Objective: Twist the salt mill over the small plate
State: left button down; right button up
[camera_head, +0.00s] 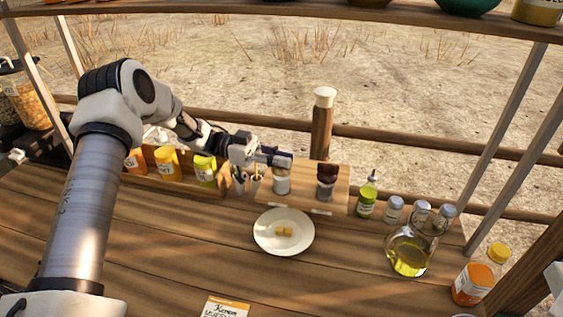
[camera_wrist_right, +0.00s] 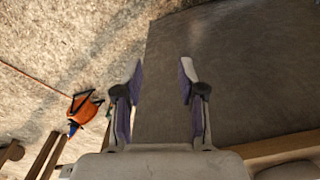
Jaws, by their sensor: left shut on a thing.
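The salt mill (camera_head: 281,184), with a pale body, stands on a raised wooden board at the back of the counter. My left gripper (camera_head: 280,160) reaches in from the left and is shut on its top, which the fingers hide. My right gripper (camera_wrist_right: 160,95) is open and empty in the right wrist view, away from the mill and plate.
A similar dark mill (camera_head: 326,183) stands right of the salt mill, before a tall wooden cylinder with a white top (camera_head: 322,125). Green bottle (camera_head: 367,196), oil flask (camera_head: 408,257) and orange jar (camera_head: 474,283) stand at right. Counter left of the plate is clear.

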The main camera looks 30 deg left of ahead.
pick_arm(q)
jog(key=shift+r+m+g, duration=0.1)
jog(key=shift+m+g, duration=0.3)
jog(key=shift+g, duration=0.4)
jog(key=c, duration=1.2)
grip_release()
jog(key=shift+r, duration=0.1)
notch_tip(320, 180, up, 10)
jog(key=shift+f, duration=0.1)
